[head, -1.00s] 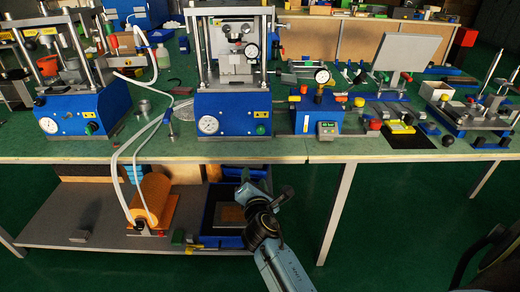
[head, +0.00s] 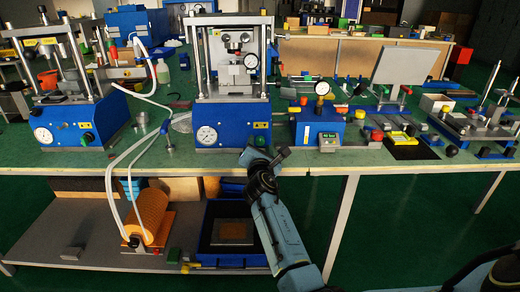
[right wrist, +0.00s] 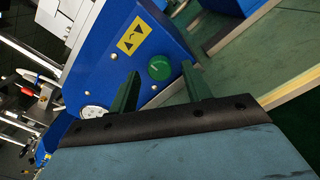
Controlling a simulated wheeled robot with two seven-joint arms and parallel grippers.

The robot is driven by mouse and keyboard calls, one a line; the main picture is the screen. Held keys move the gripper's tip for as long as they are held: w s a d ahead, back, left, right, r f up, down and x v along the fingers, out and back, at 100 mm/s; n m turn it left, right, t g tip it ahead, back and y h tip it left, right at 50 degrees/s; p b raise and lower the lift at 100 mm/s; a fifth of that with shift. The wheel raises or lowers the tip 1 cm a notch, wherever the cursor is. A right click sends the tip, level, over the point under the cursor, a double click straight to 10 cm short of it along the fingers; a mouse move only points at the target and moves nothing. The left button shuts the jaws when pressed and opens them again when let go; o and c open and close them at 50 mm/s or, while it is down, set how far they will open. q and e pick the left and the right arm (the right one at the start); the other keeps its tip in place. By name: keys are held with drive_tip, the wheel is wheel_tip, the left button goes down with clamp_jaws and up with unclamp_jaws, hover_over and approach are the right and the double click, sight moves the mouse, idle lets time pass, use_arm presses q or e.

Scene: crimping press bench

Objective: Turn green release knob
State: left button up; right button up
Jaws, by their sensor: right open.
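The green release knob (head: 259,141) is on the lower right of the blue base of the middle press (head: 219,134). In the right wrist view the round green knob (right wrist: 159,67) shows beside a yellow arrow label. My right gripper (head: 264,150) is just in front of that base, near the knob. In the right wrist view its two green fingers (right wrist: 160,72) are apart, one on each side of the knob in the picture, and nothing is between them. Whether they reach around the knob or stop short of it, I cannot tell. My left gripper is not in view.
The press's round gauge (head: 206,136) is left of the knob. The bench's front edge (head: 330,169) runs below the gripper.

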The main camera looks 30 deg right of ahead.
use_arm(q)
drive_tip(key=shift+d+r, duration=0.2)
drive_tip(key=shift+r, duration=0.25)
use_arm(e)
drive_tip(key=shift+w+d, duration=0.25)
drive_tip(key=shift+w, duration=0.15)
drive_tip(key=c, duration=1)
